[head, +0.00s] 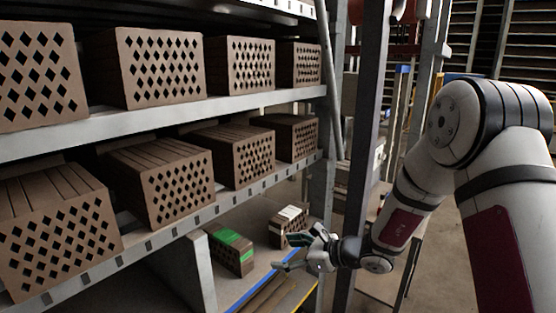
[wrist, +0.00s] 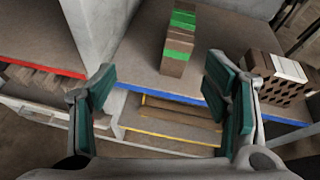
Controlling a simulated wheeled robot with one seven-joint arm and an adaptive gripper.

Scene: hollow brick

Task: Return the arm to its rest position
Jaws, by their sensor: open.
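My arm reaches in from the right in the head view. My gripper (head: 300,253) is in front of the lower shelf, near two bricks. In the wrist view my gripper (wrist: 160,95) is open, with its two green-padded fingers wide apart and nothing between them. A brown brick with green bands (head: 232,250) lies on the low shelf; it also shows in the wrist view (wrist: 179,40), beyond the fingers. A hollow brick with a white band (head: 289,226) lies to its right, also seen in the wrist view (wrist: 283,79). My gripper appears apart from both bricks.
Stacks of hollow bricks fill the upper shelf (head: 190,117) and middle shelf (head: 160,236) at left. A grey upright post (head: 363,130) stands close to my arm. The low shelf has a blue front edge (wrist: 200,102). Floor at right looks open.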

